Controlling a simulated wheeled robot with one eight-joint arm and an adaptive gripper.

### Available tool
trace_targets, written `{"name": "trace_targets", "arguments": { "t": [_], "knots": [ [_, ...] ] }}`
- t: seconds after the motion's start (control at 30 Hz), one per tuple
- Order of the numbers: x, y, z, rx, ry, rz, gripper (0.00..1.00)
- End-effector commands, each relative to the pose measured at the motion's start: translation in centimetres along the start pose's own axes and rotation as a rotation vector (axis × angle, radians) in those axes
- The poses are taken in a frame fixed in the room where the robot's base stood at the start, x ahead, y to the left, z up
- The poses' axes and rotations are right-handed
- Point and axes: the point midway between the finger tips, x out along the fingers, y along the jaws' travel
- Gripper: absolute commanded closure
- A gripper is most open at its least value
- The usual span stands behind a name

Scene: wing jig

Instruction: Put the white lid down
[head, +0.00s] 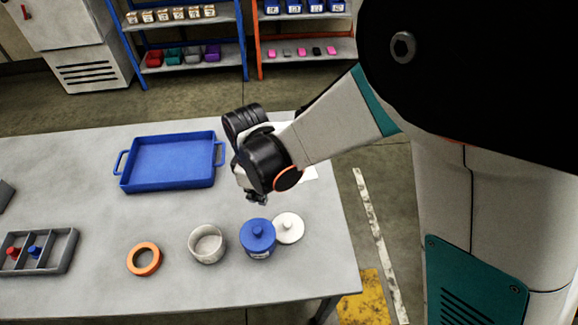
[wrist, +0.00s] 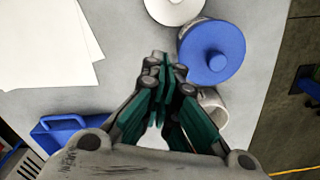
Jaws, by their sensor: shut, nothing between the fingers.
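The white lid (head: 288,228), round with a knob on top, appears to lie flat on the grey table, close beside the blue-lidded jar (head: 257,238). The lid also shows in the wrist view (wrist: 174,8), partly cut off by the top edge. My gripper (head: 257,198) is shut and empty above the table, behind the blue-lidded jar in the head view. In the wrist view its closed fingertips (wrist: 163,60) are apart from the lid. An open whitish jar (head: 207,244) stands left of the blue-lidded jar.
A blue tray (head: 168,162) is at the table's back. An orange ring (head: 145,259) and a grey divided box (head: 60,252) with small red and blue pieces are at left. White sheets (wrist: 45,40) lie near my gripper. Shelves with bins stand behind the table.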

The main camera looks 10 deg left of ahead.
Motion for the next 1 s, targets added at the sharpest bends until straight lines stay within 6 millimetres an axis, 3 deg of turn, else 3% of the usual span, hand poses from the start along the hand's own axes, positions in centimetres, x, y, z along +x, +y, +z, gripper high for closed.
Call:
{"name": "trace_targets", "arguments": {
  "t": [0.27, 0.67, 0.8, 1.0],
  "knots": [
    [2.8, -0.2, -0.2, -0.016, -0.003, -0.004, 1.0],
    [10.6, -0.2, -0.1, -0.014, -0.003, -0.004, 1.0],
    [10.2, -0.2, 2.2, -0.011, -0.003, -0.004, 1.0],
    [10.1, -0.2, 3.7, -0.013, -0.003, -0.003, 1.0]
  ]
}}
